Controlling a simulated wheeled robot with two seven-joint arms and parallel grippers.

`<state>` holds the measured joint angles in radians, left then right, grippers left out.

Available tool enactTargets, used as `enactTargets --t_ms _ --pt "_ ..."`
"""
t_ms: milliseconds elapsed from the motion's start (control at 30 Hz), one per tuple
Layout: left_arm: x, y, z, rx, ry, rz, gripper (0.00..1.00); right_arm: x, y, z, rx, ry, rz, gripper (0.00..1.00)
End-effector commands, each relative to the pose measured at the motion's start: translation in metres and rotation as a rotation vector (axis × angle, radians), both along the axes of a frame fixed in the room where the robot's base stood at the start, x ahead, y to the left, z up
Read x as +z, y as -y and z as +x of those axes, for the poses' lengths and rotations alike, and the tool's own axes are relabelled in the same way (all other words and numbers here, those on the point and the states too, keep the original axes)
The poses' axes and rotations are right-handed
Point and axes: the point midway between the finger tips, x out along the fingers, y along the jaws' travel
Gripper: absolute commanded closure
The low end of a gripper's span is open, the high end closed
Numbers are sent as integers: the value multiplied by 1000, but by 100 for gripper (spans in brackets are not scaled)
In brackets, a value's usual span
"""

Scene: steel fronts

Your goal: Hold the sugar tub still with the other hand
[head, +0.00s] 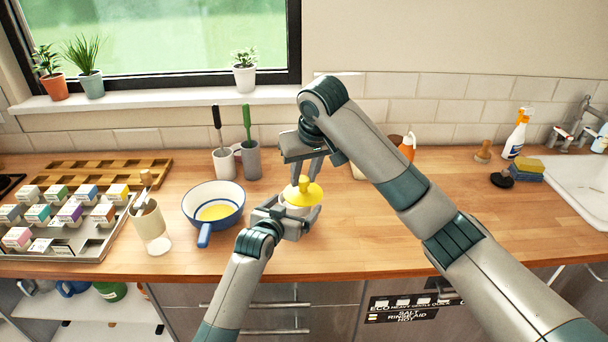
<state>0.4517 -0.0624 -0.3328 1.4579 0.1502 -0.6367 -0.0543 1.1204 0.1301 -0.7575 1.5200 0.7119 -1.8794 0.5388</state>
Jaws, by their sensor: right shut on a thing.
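The sugar tub (296,210) is a small pale tub with a yellow lid (301,194), standing on the wooden counter in the middle of the head view. My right gripper (304,180) comes down from above and is shut on the knob of the lid. The lid appears to sit on or just over the tub's rim. My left gripper (291,222) is low at the front of the tub, with its fingers spread to either side of it. Whether those fingers touch the tub's wall is too small to tell. The tub's lower part is hidden by the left gripper.
A blue pan (213,203) with yellow contents is just left of the tub, its handle towards the front. The counter (355,245) is clear right of the tub.

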Motion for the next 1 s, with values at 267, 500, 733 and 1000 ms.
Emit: enactTargets --t_ms 267,500,733,1000 --pt "8 -12 -29 0 -1 0 6 0 0 0 0 0 0 100" --pt "19 -26 -64 0 -2 1 6 0 0 0 0 0 0 100" --pt "26 -37 -88 0 -5 1 6 0 0 0 0 0 0 100" --pt "29 -40 -98 0 -6 2 6 0 0 0 0 0 0 100"
